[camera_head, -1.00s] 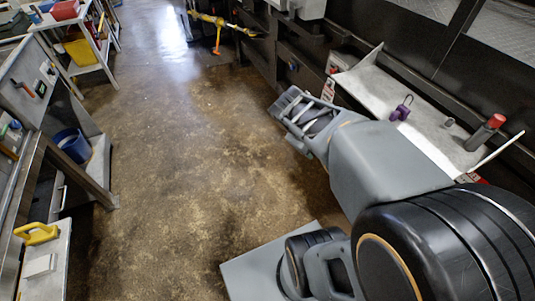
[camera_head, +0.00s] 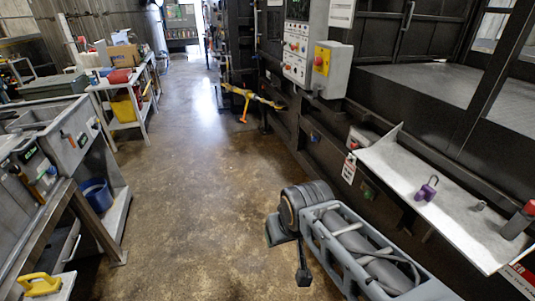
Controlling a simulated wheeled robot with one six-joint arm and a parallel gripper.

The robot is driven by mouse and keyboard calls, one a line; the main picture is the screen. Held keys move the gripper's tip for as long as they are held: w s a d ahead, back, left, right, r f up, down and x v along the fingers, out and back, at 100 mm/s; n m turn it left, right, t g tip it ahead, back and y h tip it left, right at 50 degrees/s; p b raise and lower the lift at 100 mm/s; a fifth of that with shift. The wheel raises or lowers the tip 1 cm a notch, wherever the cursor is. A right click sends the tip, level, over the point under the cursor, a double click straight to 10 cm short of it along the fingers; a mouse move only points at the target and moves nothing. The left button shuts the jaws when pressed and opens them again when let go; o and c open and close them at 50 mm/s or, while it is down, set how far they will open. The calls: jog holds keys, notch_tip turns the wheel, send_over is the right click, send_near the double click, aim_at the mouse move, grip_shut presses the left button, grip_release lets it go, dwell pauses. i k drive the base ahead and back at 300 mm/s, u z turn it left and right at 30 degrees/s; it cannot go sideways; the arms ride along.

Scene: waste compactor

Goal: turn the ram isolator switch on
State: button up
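A grey box with a yellow face and a red knob (camera_head: 322,62) is on the machine front at upper centre. No label is readable and the knob's setting is too small to tell. A smaller pale box with a red part (camera_head: 358,141) is lower, by the shelf's left end, with a red-and-white tag (camera_head: 349,168) below it. I cannot tell which is the ram isolator switch. My arm reaches in from the bottom right. Its end, with my gripper (camera_head: 303,270), hangs over the floor at lower centre, apart from both boxes; its fingers are not clear.
A pale shelf (camera_head: 455,218) juts from the machine at right, holding a purple padlock (camera_head: 427,189) and a red-topped cylinder (camera_head: 519,220). A control panel (camera_head: 297,45) is beside the yellow-faced box. A yellow bar (camera_head: 250,95) protrusion reaches over the aisle. Benches line the left; the floor between is clear.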

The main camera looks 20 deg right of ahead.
aim_at(318, 60)
jog(key=u, duration=0.15)
jog(key=i, duration=1.35)
jog(key=z, duration=0.5)
jog(key=i, duration=1.25)
jog(key=z, duration=0.6)
